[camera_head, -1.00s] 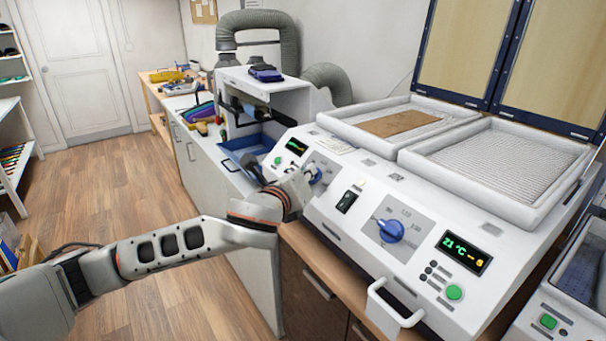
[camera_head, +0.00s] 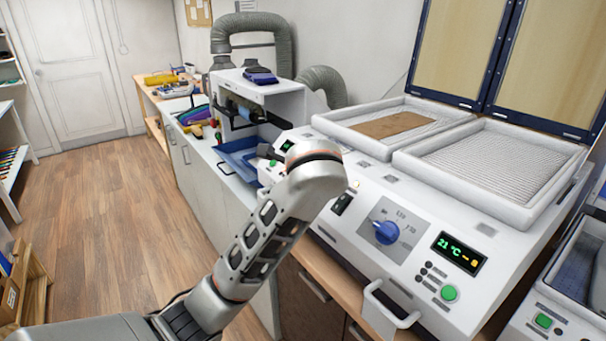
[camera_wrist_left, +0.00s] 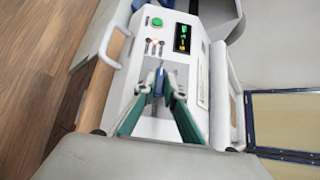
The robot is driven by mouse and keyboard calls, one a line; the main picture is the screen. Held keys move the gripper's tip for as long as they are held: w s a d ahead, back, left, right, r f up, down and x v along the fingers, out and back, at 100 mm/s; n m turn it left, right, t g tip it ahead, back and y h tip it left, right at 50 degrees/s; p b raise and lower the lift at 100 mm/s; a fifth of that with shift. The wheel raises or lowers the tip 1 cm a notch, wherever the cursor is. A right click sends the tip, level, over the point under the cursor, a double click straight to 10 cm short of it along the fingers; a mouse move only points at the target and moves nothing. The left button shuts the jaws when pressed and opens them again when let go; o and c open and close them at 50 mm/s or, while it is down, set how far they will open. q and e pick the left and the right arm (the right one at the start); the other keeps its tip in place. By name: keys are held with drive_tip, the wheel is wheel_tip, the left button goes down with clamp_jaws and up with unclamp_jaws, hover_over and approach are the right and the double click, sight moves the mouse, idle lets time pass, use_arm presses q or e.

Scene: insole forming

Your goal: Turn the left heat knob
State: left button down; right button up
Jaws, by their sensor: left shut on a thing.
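The machine has a white sloped front panel (camera_head: 330,228). The left heat knob is hidden behind my left wrist in the head view. In the left wrist view the blue knob (camera_wrist_left: 158,85) sits between the fingertips of my left gripper (camera_wrist_left: 159,84), which is shut on it. The gripper itself is hidden in the head view. The right heat knob (camera_head: 386,232) is blue, uncovered and apart from my arm. My right gripper is not in view.
Two framed trays lie on top of the machine; the left tray (camera_head: 345,128) holds a brown sheet (camera_head: 391,124). A black switch (camera_head: 342,204) sits between the knobs. A white handle (camera_head: 388,315) juts from the front. A blue bin (camera_head: 240,158) stands beyond my arm.

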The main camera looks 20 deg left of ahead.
use_arm(q)
drive_tip(key=shift+a, duration=0.1)
idle(0.4)
drive_tip(key=c, duration=2.1)
unclamp_jaws()
drive_tip(key=shift+w, duration=0.1)
drive_tip(key=shift+s+d+r, duration=0.1)
drive_tip(key=shift+s+d, duration=0.1)
drive_tip(key=v, duration=0.7)
drive_tip(key=shift+a, duration=0.15)
